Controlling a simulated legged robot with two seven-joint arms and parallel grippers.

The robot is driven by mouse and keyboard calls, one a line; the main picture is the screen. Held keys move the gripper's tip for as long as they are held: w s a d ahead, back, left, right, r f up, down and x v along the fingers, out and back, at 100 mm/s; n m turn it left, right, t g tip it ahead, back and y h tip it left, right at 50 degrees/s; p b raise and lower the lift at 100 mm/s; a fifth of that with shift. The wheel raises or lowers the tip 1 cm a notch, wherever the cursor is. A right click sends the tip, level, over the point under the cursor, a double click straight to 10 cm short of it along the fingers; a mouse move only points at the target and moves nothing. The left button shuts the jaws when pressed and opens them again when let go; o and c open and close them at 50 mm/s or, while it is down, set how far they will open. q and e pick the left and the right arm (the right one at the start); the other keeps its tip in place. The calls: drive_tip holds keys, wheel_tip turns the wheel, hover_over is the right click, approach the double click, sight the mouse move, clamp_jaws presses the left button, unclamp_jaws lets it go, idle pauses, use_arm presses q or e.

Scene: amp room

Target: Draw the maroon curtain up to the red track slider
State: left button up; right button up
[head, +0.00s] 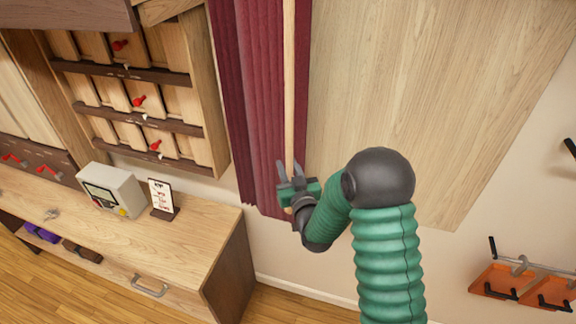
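The maroon curtain (264,110) hangs in folds in the upper middle of the head view, against a pale wood panel. A long, light wooden wand (289,80) hangs along its right edge. My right gripper (291,171) is at the wand's lower part, with one grey finger on each side, and appears shut on it. The green gripper body hides part of the wand and the curtain's lower right edge. The curtain's top, the track and the red track slider are out of view. My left gripper is not in view.
A wooden cabinet (225,255) stands at lower left, with a grey meter box (113,190) and a small sign card (162,197) on top. A rack with red knobs (139,100) is at upper left. Orange hooked trays (498,281) hang at lower right. The wood panel (430,100) is bare.

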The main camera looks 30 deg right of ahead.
drive_tip(key=shift+w+a, duration=0.15)
drive_tip(key=shift+a, duration=0.2)
clamp_jaws()
drive_tip(key=shift+d+f, duration=0.1)
drive_tip(key=shift+d, duration=0.15)
drive_tip(key=shift+a+f, duration=0.1)
idle(0.4)
